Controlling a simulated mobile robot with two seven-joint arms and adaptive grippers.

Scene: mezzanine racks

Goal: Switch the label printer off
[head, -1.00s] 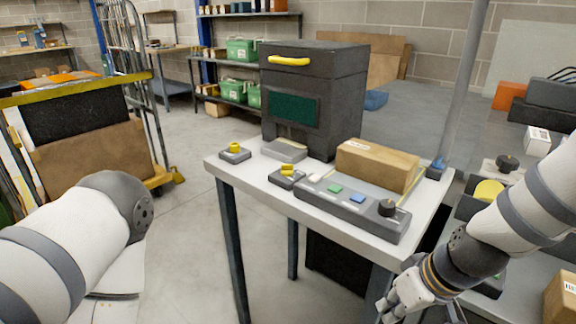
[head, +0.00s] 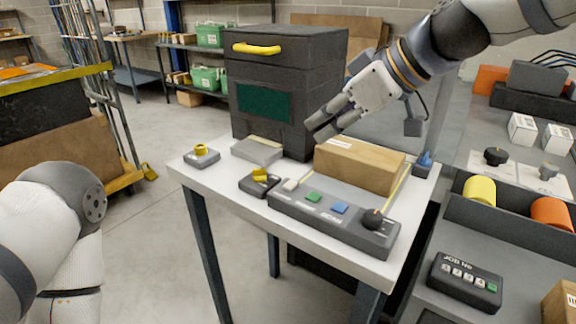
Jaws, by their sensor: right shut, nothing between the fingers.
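A dark grey box-shaped machine (head: 285,60) with a yellow handle on top and a dark green window stands at the back of the white table; it looks like the label printer, though I read no name on it. In front are a small box with a round yellow knob (head: 201,150), another with a yellow switch (head: 260,175), and a grey panel (head: 325,213) with white, green and blue buttons and a black knob (head: 372,218). My right gripper (head: 318,130) is shut and empty, above the table by the machine's right front edge. My left gripper is out of view.
A brown carton (head: 360,163) lies behind the panel, below my right gripper. A lower grey plate (head: 257,150) lies before the machine. At right, a bench holds yellow and orange rolls (head: 481,190) and a keypad (head: 465,282). A trolley (head: 60,140) stands left.

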